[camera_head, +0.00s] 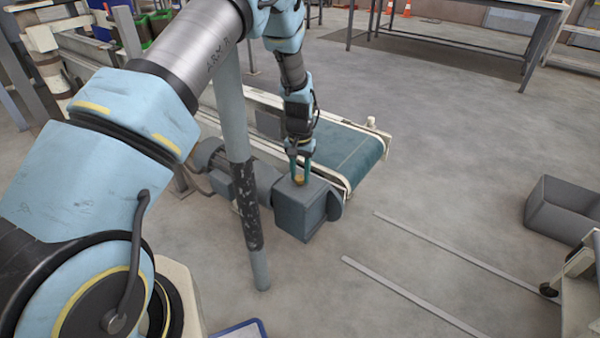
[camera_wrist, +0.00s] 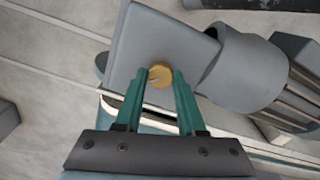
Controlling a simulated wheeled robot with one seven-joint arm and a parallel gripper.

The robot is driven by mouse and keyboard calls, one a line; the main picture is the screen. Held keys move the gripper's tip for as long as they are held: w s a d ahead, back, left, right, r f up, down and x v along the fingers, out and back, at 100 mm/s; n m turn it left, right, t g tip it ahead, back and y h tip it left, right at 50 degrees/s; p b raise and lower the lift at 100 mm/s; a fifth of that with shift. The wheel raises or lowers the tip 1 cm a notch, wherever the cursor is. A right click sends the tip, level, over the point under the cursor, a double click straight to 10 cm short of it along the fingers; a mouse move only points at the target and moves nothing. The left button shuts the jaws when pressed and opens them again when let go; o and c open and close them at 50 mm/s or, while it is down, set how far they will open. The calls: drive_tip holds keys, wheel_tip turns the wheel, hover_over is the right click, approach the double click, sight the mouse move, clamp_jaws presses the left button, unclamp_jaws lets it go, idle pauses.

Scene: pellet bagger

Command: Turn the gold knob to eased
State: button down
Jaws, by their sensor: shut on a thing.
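The gold knob (camera_head: 299,180) sits on top of a grey box-shaped housing (camera_head: 298,215) beside the conveyor. In the wrist view the round gold knob (camera_wrist: 160,75) lies between the tips of my gripper's teal fingers (camera_wrist: 160,84), with the grey housing (camera_wrist: 140,40) around it. My gripper (camera_head: 300,170) points down from above and is shut on the knob. A small mark shows on the knob's face, but I cannot read any label or setting. The fingers hide part of the knob in the head view.
A conveyor with a teal belt (camera_head: 345,150) runs behind the housing. A grey motor (camera_head: 225,170) adjoins it on the left. A grey bin (camera_head: 562,208) stands at the right. Pale floor strips (camera_head: 450,258) lie in front on otherwise clear floor.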

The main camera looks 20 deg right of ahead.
sight(300, 177)
drive_tip(key=n, duration=0.4)
drive_tip(key=shift+n+p, duration=0.3)
drive_tip(key=shift+p, duration=0.05)
drive_tip(key=shift+n+p, duration=0.4)
drive_tip(key=shift+n, duration=1.9)
drive_tip(key=c, duration=0.5)
unclamp_jaws()
wheel_tip(300, 177, up, 11)
